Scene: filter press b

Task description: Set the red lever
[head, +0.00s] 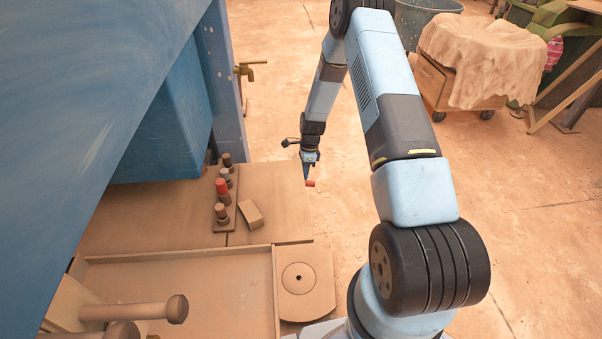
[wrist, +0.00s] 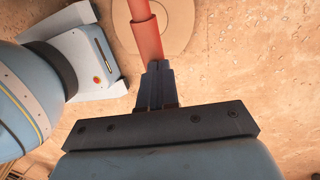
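A red rod, the red lever (wrist: 147,38), shows in the wrist view just beyond my fingertips, with a wider sleeve on part of it. Its near end is hidden behind the fingers. In the head view a short red end of it (head: 309,183) shows at the right edge of the bench. My gripper (wrist: 158,68) points at the lever with its fingers together. It is also small in the head view (head: 306,172). The fingers look narrower than the rod and I see no rod between them. I cannot tell whether they touch it.
The brown bench (head: 275,190) carries a row of knobs, one with a red top (head: 221,187), and a small block (head: 250,214). A round plate (head: 303,278) sits beside a tray (head: 180,262). A blue machine (head: 90,80) overhangs at left.

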